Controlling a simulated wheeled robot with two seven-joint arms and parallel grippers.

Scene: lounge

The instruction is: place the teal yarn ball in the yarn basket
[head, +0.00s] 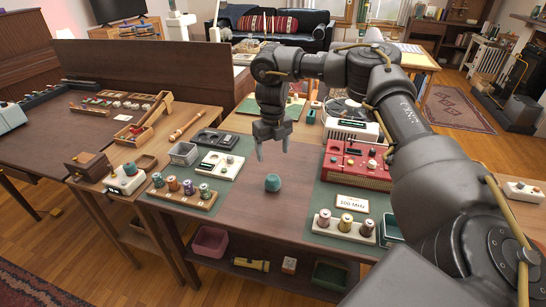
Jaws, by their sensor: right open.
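The teal yarn ball (272,183) sits on the bare brown middle of the table (285,211), near its front. My right gripper (271,151) points down with its two fingers spread and empty. In the picture its fingertips are just above the ball and apart from it; the exact height is hard to judge. No container is clearly the yarn basket. A pink bin (210,241) and a dark green bin (329,274) stand on the shelf below the tabletop. My left gripper is out of view.
A spool rack (184,193) and white devices (216,165) are left of the ball. A red radio (356,164), a frequency card (352,204) and another spool rack (345,227) are to its right. My right arm covers the table's right part.

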